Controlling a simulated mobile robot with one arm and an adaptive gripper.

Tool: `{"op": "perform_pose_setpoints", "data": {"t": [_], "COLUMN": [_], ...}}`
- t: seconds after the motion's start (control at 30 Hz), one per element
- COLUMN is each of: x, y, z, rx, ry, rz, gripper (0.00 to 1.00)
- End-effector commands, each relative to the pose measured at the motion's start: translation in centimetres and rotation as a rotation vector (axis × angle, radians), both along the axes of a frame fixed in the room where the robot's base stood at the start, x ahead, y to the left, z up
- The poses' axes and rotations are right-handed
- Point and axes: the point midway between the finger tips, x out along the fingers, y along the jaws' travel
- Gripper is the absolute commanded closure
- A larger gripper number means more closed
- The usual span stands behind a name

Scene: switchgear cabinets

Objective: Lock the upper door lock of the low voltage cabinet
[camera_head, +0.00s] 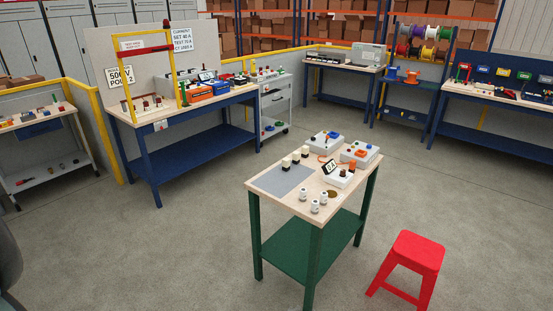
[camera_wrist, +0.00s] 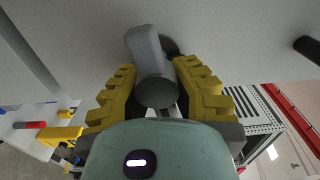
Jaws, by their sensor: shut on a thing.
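In the wrist view my gripper (camera_wrist: 156,72), with two yellow stepped fingers, is closed around a grey lock handle (camera_wrist: 148,50). The handle stands out from a plain light grey door panel (camera_wrist: 235,40). A dark round base (camera_wrist: 172,44) shows partly behind the handle. I cannot tell from this view whether this is the upper lock or which way it is turned. A second dark cylindrical part (camera_wrist: 306,47) stands out at the right edge. The head view does not show my gripper or this lock.
In the head view, a green-legged table (camera_head: 262,207) with parts and a red stool (camera_head: 419,252) stand on open grey floor. Blue workbenches (camera_head: 190,108) and grey cabinets (camera_head: 28,40) stand behind. In the wrist view, a perforated metal frame (camera_wrist: 262,133) is at lower right.

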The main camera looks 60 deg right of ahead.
Motion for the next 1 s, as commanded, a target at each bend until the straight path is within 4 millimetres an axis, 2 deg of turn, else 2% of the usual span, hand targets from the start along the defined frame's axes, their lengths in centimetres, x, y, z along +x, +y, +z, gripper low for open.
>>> {"op": "perform_pose_setpoints", "data": {"t": [1.0], "x": [-0.19], "y": [0.08], "z": [-0.01], "rx": [0.006], "ry": [0.053], "rz": [0.009], "gripper": [1.00]}}
